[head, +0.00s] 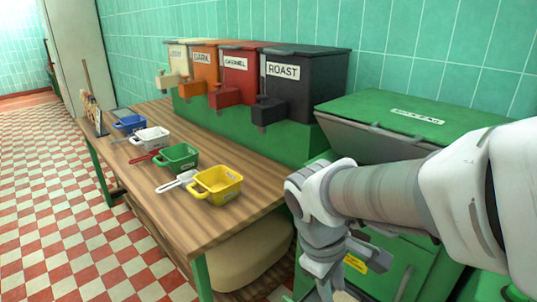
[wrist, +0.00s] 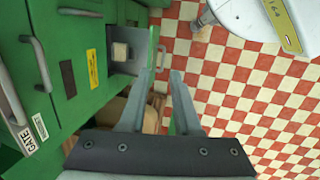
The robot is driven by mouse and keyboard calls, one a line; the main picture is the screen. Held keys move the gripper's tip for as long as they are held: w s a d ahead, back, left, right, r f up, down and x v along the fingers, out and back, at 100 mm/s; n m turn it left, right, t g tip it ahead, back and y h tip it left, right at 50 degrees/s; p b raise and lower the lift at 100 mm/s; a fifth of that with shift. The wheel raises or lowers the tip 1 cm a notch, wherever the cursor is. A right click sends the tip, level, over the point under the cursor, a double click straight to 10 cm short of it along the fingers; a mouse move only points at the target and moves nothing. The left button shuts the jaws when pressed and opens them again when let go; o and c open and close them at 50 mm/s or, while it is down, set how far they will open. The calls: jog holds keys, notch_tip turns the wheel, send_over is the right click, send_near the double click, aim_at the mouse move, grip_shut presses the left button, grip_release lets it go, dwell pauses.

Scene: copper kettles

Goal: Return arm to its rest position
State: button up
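My arm (head: 385,192) reaches in from the right of the head view, bending downward in front of the green machine (head: 400,115). My gripper (wrist: 164,73) shows in the wrist view with its two grey fingers apart and nothing between them. It hangs in front of the green cabinet fronts, with the checkered floor beyond. In the head view the fingers cannot be made out clearly near the bottom edge.
A wooden table (head: 150,205) holds yellow (head: 217,186), green (head: 177,157), white (head: 150,138) and blue (head: 129,124) tubs. Dispensers stand behind, including a dark one marked ROAST (head: 300,85). Checkered floor (head: 60,225) is open at left. A metal handle (wrist: 36,62) projects near my gripper.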

jog(key=s+d+r+m+t+y+p, duration=0.1)
jog(key=r+m+p, duration=0.3)
jog(key=r, duration=0.6)
jog(key=s+d+r+m+t+y+p, duration=0.1)
jog(key=s+d+r+m+t+p, duration=0.1)
jog(key=r+p, duration=0.7)
jog(key=s+r+m+t, duration=0.1)
jog(key=s+m, duration=0.1)
jog(key=m, duration=0.1)
jog(key=shift+r+t+y, duration=0.3)
jog(key=shift+r, duration=0.05)
